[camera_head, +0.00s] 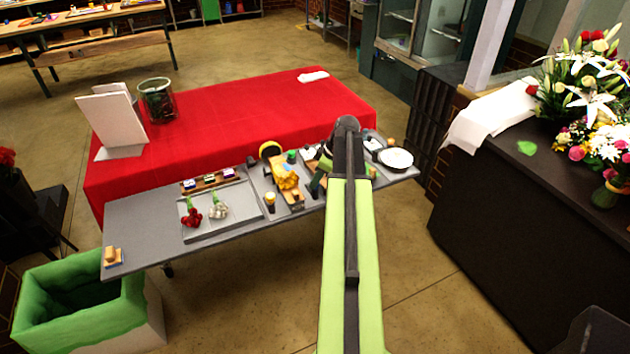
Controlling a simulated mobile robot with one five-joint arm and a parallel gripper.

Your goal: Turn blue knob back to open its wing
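I cannot make out a blue knob for certain. A wooden strip (208,181) at the back of the grey tray (240,226) carries several small dark and pale pieces, too small to tell apart. No wing is clearly recognizable. My arm reaches over the grey table (150,225), and its end is mostly hidden behind my own arm link. The visible part of my gripper (318,183) is dark and green, low over the table right of the yellow object (287,180). Its fingertips and any contact are not clear.
Red and whitish flowers (192,213) lie in the tray. A white round dish (397,158) is at the table's right end, a wooden-handled block (111,256) at its left. A red-covered table (240,110) stands behind; a dark counter (540,230) with bouquets is right.

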